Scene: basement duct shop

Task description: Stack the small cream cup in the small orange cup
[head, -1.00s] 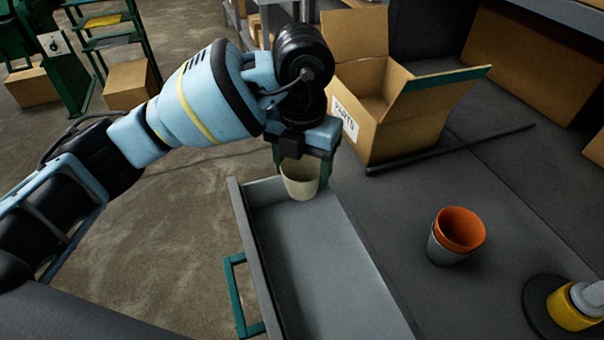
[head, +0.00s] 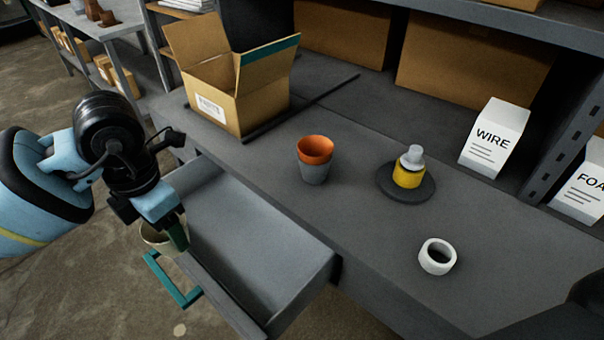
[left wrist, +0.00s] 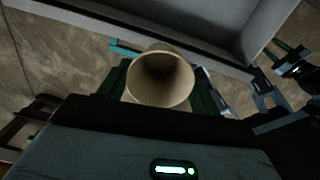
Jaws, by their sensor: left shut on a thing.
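The small cream cup (head: 156,236) is held in my left gripper (head: 172,236), beside the outer side of the open drawer at the left of the head view. In the left wrist view the cream cup (left wrist: 160,82) shows its open mouth toward the camera, between the green fingers. The small orange cup (head: 315,148) stands upright on the workbench, nested in a grey cup (head: 314,173), with its rim and upper part showing. My left gripper is well to the left of these cups.
An open, empty grey drawer (head: 240,230) with a teal handle (head: 172,284) juts out from the workbench. An open cardboard box (head: 232,105), a yellow-and-grey bottle on a dark disc (head: 407,176), a white tape roll (head: 437,256) and a WIRE carton (head: 494,138) stand on the bench.

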